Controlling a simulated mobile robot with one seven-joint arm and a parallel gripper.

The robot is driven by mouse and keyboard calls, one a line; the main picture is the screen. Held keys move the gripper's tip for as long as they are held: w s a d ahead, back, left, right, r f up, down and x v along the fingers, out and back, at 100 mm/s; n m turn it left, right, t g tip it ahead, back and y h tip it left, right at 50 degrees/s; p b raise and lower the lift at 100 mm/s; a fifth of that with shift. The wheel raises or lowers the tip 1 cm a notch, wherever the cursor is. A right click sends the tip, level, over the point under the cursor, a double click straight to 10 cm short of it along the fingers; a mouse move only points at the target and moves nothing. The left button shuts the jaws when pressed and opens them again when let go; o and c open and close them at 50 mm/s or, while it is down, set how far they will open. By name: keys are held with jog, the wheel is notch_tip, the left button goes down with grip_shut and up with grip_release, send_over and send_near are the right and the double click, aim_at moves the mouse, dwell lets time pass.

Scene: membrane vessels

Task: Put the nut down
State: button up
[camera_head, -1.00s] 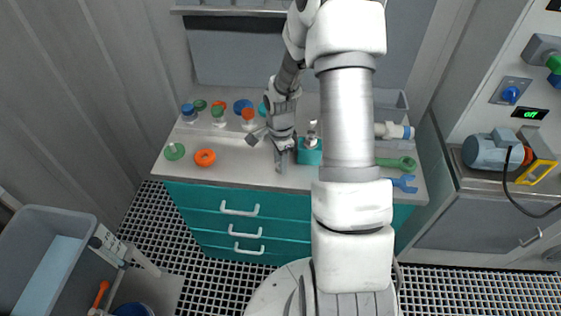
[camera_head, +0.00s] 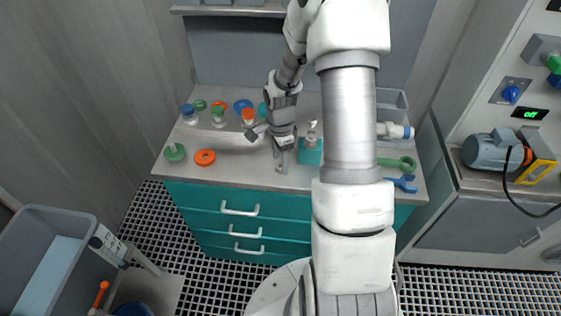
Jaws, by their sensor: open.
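An orange ring-shaped nut (camera_head: 205,157) lies flat on the grey worktop (camera_head: 235,172), left of my gripper. A green round piece with a pale centre (camera_head: 174,152) lies further left near the edge; I cannot tell if it is also a nut. My gripper (camera_head: 270,151) is open over the middle of the worktop, apart from the orange nut. I see nothing clearly between its fingers, but they are small in the picture and my arm hides part of the area.
A teal block-shaped holder (camera_head: 309,152) stands close right of my gripper. Several capped vessels, one with a blue cap (camera_head: 187,109), stand along the back left. A green wrench (camera_head: 398,163) and a blue wrench-like tool (camera_head: 402,184) lie at the right.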

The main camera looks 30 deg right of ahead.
jog(key=s+a+r+n+t, duration=0.1)
jog(key=s+a+r+n, duration=0.15)
jog(key=r, duration=0.55)
jog(key=s+a+r+n+t+h, duration=0.1)
jog(key=s+a+r+n, duration=0.15)
jog(key=r, duration=0.55)
jog(key=s+a+r+n, duration=0.1)
jog(key=a+r+n, duration=0.15)
jog(key=r, duration=0.55)
jog(key=s+a+r+n+t, duration=0.1)
jog(key=s+a+r+n, duration=0.1)
jog(key=s+n, duration=0.3)
jog(key=s+a+r+n+t+y, duration=0.1)
jog(key=s+a+r+n+t, duration=0.1)
jog(key=s+n, duration=0.4)
jog(key=shift+s+a+r+t, duration=0.3)
jog(key=shift+s+a+r, duration=0.25)
jog(key=shift+s+r, duration=0.6)
